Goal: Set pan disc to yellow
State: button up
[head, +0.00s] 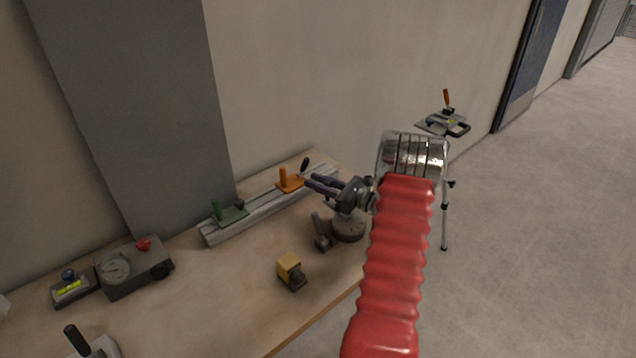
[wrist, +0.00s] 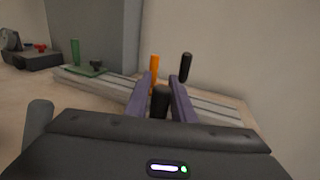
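My gripper (head: 325,185) reaches left over the back of the bench, its two purple fingers apart. In the wrist view the open fingers (wrist: 162,98) have a black knob showing between them; whether it is between them or beyond them is unclear. A round grey disc (head: 348,228) sits on the bench below my gripper, partly hidden by my arm. I cannot tell whether it is the pan disc, and no yellow mark shows on it. A tripod stand (head: 445,125) beyond the bench carries a dark plate with an orange handle and a small yellowish spot.
A grey rail (head: 265,208) along the wall carries a green slider (head: 229,213) and an orange slider (head: 290,180). A yellow block (head: 289,266), a grey post (head: 319,226), a dial box (head: 133,268) and a level (head: 72,288) stand on the bench (head: 210,310). Its front middle is clear.

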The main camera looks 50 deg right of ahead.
jog(key=o, duration=0.3)
send_over(355, 213)
jog(key=shift+s, duration=0.1)
dwell(0.7)
dwell(0.5)
